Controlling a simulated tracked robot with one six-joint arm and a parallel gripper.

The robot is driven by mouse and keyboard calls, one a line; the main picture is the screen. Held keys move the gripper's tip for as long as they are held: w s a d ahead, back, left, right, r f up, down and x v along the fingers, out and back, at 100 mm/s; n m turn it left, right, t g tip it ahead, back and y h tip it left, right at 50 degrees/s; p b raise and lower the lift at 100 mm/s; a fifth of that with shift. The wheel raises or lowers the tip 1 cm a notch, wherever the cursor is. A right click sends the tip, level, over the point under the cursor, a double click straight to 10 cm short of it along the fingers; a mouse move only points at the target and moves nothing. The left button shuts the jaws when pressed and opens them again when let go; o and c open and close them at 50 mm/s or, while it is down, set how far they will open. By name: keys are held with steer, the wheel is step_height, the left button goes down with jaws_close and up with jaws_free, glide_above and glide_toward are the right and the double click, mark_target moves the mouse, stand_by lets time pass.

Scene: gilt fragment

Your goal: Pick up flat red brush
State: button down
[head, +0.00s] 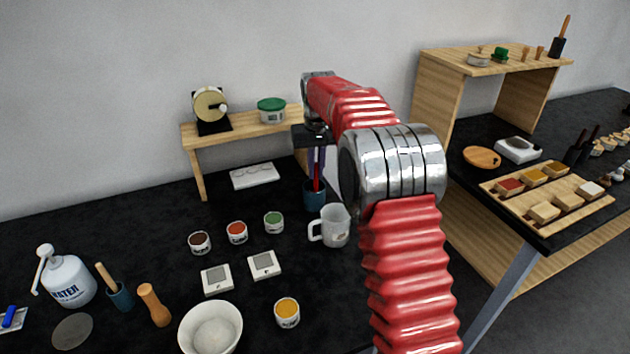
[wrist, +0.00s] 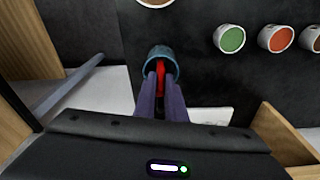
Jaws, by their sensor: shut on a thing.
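The flat red brush (head: 317,180) stands upright in a dark blue cup (head: 315,196) on the black table. In the wrist view the red brush (wrist: 161,78) shows between the two purple fingers, with its lower end inside the blue cup (wrist: 160,56). My gripper (head: 317,160) points down over the cup and is shut on the brush. In the wrist view my gripper's fingertips (wrist: 161,82) are at the cup's rim. The brush's lower end is hidden in the cup, and my red arm covers part of the area to the right.
A white mug (head: 335,226) stands just right of and in front of the cup. A wooden shelf (head: 240,130) is behind, with a white tray (head: 254,175) below it. Small paint pots (head: 237,232) stand to the left.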

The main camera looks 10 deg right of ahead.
step_height(320, 180, up, 18)
stand_by(0.8)
stand_by(0.7)
